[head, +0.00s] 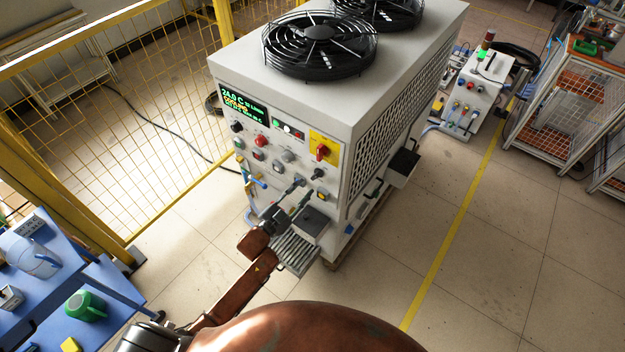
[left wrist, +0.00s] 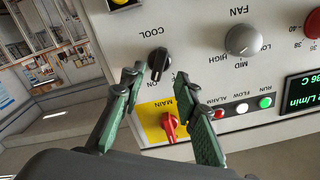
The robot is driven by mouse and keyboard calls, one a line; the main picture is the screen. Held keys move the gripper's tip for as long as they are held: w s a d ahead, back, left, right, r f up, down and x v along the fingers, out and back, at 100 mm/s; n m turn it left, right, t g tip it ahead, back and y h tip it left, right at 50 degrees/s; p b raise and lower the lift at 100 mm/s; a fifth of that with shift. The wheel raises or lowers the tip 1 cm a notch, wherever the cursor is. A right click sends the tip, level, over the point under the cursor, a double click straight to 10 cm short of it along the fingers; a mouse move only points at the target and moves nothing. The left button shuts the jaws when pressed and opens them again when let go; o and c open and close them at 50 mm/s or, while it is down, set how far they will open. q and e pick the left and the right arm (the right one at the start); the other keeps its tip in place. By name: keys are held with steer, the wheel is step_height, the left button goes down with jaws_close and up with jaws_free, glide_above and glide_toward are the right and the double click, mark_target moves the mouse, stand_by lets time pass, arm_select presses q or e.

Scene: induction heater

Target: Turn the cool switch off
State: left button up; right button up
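The cool switch (left wrist: 158,62) is a black knob on the white control panel, between the printed words COOL and ON in the left wrist view. Its handle lies roughly up and down in that picture, one end toward ON. In the head view the cool switch (head: 318,174) is below the red main switch (head: 321,152). My left gripper (left wrist: 160,74) is open, its green fingers on either side of the knob; I cannot tell whether they touch it. In the head view my left gripper (head: 305,188) is close in front of the panel. My right gripper is not in view.
The red main switch on its yellow plate (left wrist: 153,123) is close to the fingers. The fan knob (left wrist: 242,40) sits beside the cool switch. A yellow mesh fence (head: 130,110) stands left of the machine, and a blue table (head: 40,282) is at lower left.

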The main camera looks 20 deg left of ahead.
mark_target(313, 178)
arm_select(q)
steer(key=x, duration=0.6)
steer(key=shift+w+f, duration=0.1)
jaws_close()
stand_by(0.3)
